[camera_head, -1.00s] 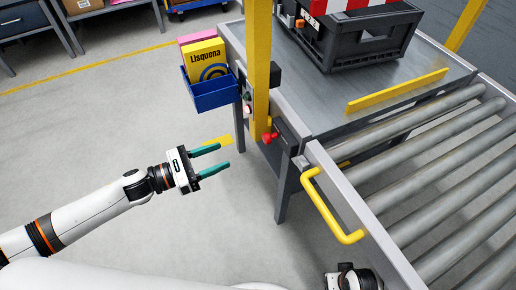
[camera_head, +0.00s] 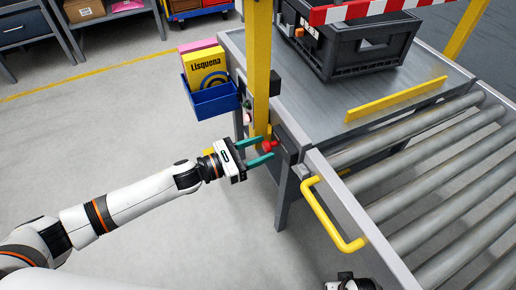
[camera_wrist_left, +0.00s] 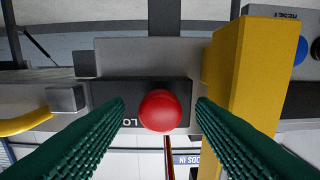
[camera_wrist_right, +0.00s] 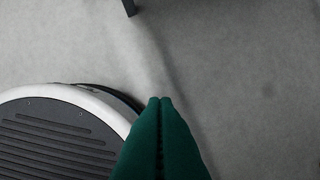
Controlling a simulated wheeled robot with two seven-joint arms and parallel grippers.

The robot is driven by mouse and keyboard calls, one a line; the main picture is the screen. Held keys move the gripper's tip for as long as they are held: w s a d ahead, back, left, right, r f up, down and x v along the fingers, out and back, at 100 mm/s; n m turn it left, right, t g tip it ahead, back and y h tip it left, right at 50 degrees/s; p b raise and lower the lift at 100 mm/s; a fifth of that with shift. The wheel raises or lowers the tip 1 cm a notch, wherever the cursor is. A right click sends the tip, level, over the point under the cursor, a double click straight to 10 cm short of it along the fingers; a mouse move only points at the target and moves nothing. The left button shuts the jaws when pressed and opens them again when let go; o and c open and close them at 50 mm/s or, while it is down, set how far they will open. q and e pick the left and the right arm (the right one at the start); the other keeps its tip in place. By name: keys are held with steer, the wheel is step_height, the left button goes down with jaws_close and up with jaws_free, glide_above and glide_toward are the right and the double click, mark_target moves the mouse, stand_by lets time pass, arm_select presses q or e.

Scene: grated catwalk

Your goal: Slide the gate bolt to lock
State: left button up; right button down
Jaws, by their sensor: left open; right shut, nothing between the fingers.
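The bolt's red knob (camera_head: 269,144) sits on the side of the grey table frame, beside the yellow post (camera_head: 259,75). In the left wrist view the red knob (camera_wrist_left: 160,110) stands in front of a dark plate (camera_wrist_left: 105,92) with partly hidden lettering. My left gripper (camera_head: 256,152) is open, with one green finger on each side of the knob; I cannot tell whether either touches it. My right gripper (camera_wrist_right: 160,100) is shut and empty above the grey floor.
A yellow handle (camera_head: 329,222) sticks out from the roller conveyor (camera_head: 430,190). A blue bin (camera_head: 213,98) with boxes hangs left of the post. A black crate (camera_head: 350,45) stands on the table. A red-and-white striped bar (camera_head: 375,9) crosses above it.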

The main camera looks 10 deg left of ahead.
arm_select(q)
steer(key=shift+c, duration=0.5)
